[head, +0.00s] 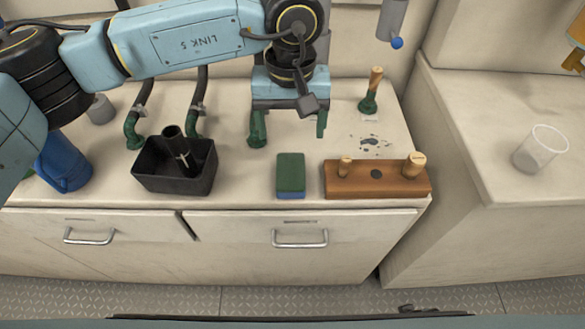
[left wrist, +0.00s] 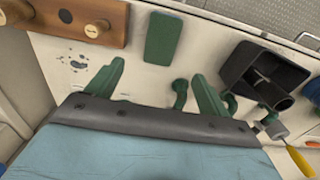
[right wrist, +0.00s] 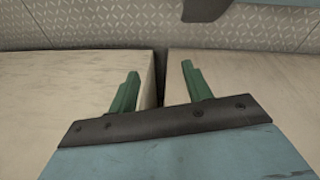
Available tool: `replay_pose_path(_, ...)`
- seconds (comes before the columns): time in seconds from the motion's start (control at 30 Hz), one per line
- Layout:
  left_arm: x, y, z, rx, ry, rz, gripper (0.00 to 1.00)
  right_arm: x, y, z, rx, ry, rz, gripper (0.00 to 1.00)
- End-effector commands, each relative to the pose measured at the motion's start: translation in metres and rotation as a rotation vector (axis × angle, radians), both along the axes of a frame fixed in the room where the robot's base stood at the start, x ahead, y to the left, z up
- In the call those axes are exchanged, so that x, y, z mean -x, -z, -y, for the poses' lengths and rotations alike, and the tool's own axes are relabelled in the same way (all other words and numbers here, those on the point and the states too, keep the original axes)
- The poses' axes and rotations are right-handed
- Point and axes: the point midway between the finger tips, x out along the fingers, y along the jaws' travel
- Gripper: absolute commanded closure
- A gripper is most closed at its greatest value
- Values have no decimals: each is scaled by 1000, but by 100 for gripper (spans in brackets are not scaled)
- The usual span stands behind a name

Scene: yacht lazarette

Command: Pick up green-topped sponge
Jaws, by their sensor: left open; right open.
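The green-topped sponge (head: 291,173) lies on the counter near its front edge, green side up, with a blue lower layer showing at the front. It also shows in the left wrist view (left wrist: 163,38), ahead of the fingers. My left gripper (head: 289,133) is open and empty above the counter, just behind the sponge and apart from it. In the left wrist view its two green fingers (left wrist: 158,82) are spread wide. My right gripper (right wrist: 157,85) is open and empty in the right wrist view, over pale surfaces with a dark gap between them. No sponge shows there.
A black bin (head: 174,178) holding a dark tube stands left of the sponge. A wooden block with pegs (head: 377,188) is close on its right. A green-based wooden-handled tool (head: 370,95) stands behind. A clear cup (head: 541,150) sits on the right counter.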

Motion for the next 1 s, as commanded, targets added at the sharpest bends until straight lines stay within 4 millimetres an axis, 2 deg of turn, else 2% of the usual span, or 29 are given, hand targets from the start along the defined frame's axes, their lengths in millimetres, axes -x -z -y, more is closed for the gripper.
replay_pose_path(0.3,1,60,-1,-5,1,-2,20,-17,-18,-3,-1,6,19,51)
replay_pose_path(0.57,1,81,-1,-3,2,-1,20,-23,-27,-4,0,9,23,51)
replay_pose_path(0.83,5,120,-2,-2,0,-2,20,-34,-43,-10,-5,13,38,51)
replay_pose_path(1.0,5,129,-2,-1,1,-1,20,-36,-48,-13,-8,12,38,51)
